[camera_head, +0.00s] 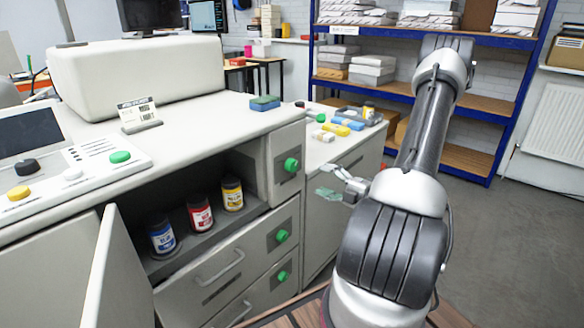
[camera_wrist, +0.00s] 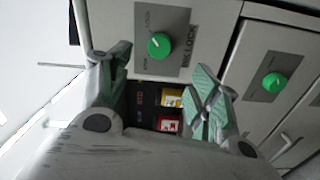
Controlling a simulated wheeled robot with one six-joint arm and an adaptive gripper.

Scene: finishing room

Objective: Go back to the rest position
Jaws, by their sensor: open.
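My gripper (camera_head: 340,188) is open and empty in the head view, held out to the right of the grey machine's front, with its pale green finger pads apart. In the wrist view my gripper (camera_wrist: 165,88) has one finger at the left and one at the right, with nothing held between them. Past the fingers, part of the open compartment shows with a yellow label and a red label. The green knob (camera_wrist: 159,46) marked INK LOCK is beyond the fingers, apart from them.
A blue jar (camera_head: 161,234), red jar (camera_head: 199,214) and yellow jar (camera_head: 231,194) stand in the open compartment. Its door (camera_head: 100,275) hangs open at left. Drawers with green knobs are below. A blue shelf rack (camera_head: 490,110) is behind. Floor at right is clear.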

